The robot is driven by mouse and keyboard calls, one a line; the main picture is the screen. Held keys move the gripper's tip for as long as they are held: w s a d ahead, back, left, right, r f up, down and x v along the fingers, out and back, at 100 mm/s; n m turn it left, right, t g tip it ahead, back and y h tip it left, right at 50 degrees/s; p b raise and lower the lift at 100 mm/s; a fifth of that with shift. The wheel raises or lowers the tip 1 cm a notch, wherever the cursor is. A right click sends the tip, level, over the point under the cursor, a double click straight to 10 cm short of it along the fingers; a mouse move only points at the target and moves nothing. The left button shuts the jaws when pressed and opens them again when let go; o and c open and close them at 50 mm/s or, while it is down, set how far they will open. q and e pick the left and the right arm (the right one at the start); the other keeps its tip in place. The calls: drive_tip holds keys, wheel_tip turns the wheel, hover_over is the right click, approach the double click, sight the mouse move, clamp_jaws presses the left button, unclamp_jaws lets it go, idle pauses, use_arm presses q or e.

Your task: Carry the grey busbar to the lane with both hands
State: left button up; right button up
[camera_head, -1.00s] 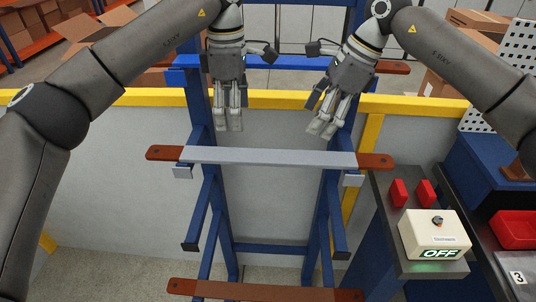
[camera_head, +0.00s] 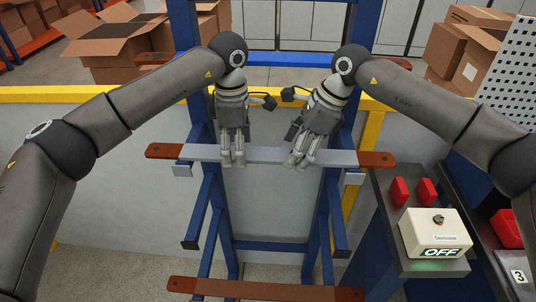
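The grey busbar (camera_head: 265,154) with red-brown ends lies level across the two front arms of a blue rack (camera_head: 207,200). My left gripper (camera_head: 232,164) points down over the bar left of its middle. My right gripper (camera_head: 300,164) is over the bar right of its middle, slightly tilted. The fingers of both overlap the bar in the picture and hide parts of it. Whether they touch or close around it, I cannot tell. The lane cannot be made out for certain.
A red-brown bar (camera_head: 265,291) lies lower on the rack. A bench at right carries a switch box (camera_head: 434,234) reading OFF and two red blocks (camera_head: 400,191). A low grey wall (camera_head: 110,150) with a yellow top stands behind. Cardboard boxes (camera_head: 120,45) are at back left.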

use_arm(q)
clamp_jaws()
use_arm(e)
clamp_jaws()
use_arm(q)
drive_tip(key=shift+r, duration=0.25)
use_arm(e)
drive_tip(key=shift+r, duration=0.3)
use_arm(q)
drive_tip(key=shift+w, duration=0.2)
use_arm(e)
drive_tip(key=shift+w, duration=0.2)
